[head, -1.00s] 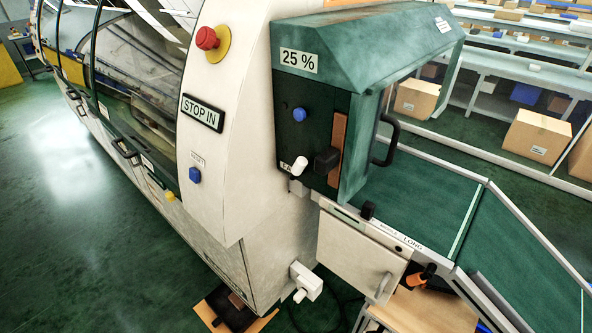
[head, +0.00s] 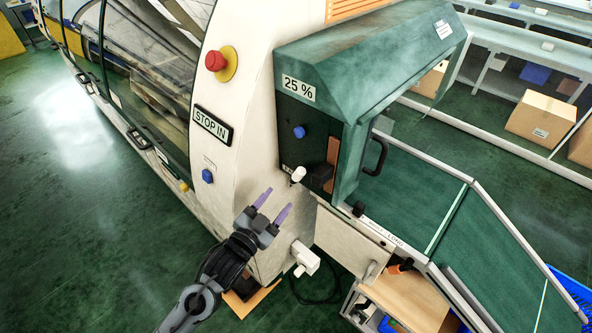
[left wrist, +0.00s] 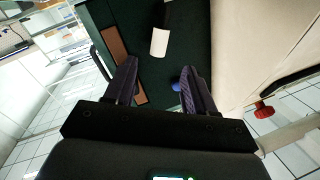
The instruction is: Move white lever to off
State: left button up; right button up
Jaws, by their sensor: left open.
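The white lever (head: 298,174) sticks out from the dark green panel of the machine, low on its left edge. In the left wrist view the white lever (left wrist: 159,42) lies ahead of the fingertips, roughly centred between them. My left gripper (head: 276,203) is below and to the left of the lever in the head view. Its two purple fingers are apart, with nothing between them. In the left wrist view the left gripper (left wrist: 158,68) also shows open, and no contact with the lever is seen. My right gripper is not in view.
A red emergency stop button (head: 216,61) is at upper left. A white box with a plug (head: 304,259) is below. A black handle (head: 377,156) is on the right.

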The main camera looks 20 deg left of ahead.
aim_at(296, 178)
pick_arm(q)
jog(key=w, duration=0.3)
jog(key=w+d, duration=0.1)
jog(key=w, duration=0.2)
jog(key=w+d, duration=0.1)
jog(key=w, duration=0.3)
jog(key=shift+c, duration=0.3)
grip_shut()
